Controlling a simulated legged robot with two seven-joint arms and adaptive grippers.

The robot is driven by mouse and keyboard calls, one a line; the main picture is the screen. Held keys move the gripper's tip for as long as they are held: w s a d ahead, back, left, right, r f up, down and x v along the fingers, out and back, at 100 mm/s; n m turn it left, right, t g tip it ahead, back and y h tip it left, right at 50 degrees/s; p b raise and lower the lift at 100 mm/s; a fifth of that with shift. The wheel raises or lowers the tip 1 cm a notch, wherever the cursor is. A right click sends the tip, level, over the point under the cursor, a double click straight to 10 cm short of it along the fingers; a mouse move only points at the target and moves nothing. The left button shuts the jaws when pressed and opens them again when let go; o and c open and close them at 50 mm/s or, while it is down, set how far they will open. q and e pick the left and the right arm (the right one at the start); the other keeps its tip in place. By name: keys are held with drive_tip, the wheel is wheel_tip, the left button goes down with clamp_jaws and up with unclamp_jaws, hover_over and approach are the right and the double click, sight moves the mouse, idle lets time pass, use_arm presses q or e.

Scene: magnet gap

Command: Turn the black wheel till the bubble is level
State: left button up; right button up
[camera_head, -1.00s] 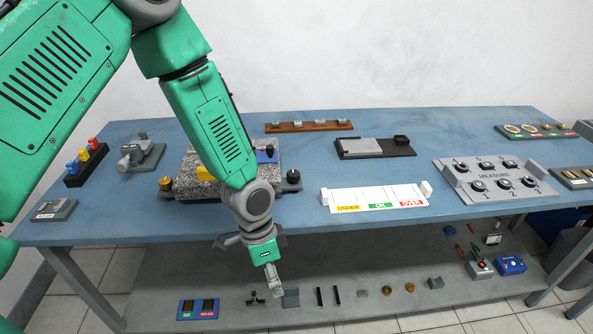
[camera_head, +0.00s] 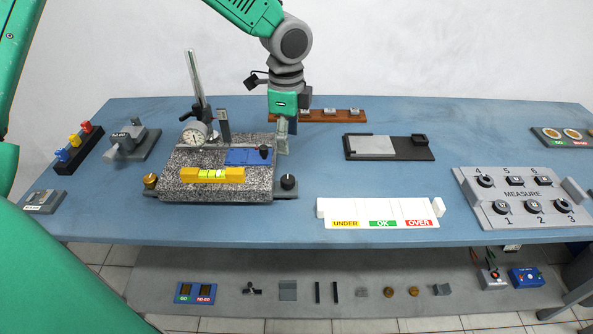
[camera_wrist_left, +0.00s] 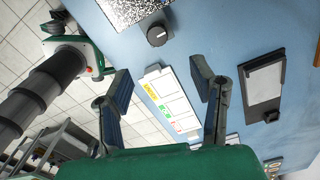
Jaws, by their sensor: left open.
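The black wheel (camera_head: 288,182) sits at the right front corner of the speckled granite plate (camera_head: 258,185). It also shows near the top of the left wrist view (camera_wrist_left: 157,34). A yellow level (camera_head: 212,175) with a green vial lies on the front of the plate; its bubble is too small to read. My left gripper (camera_head: 282,150) points down above the plate's right back edge, behind the wheel and apart from it. In the left wrist view its two fingers (camera_wrist_left: 160,78) are spread with nothing between them. My right gripper is not in view.
A dial gauge (camera_head: 195,134) on a stand and a blue block (camera_head: 245,156) with a dark knob stand on the plate. A brass knob (camera_head: 150,181) is at its left. A white UNDER/OK/OVER tray (camera_head: 380,212) lies to the right. Blue table is clear between wheel and tray.

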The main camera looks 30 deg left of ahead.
sight(288, 178)
use_arm(q)
drive_tip(key=f, duration=1.1)
drive_tip(key=shift+s+a+f, duration=0.15)
drive_tip(key=shift+s+f, duration=0.05)
drive_tip(key=shift+f, duration=0.9)
drive_tip(key=c, duration=1.1)
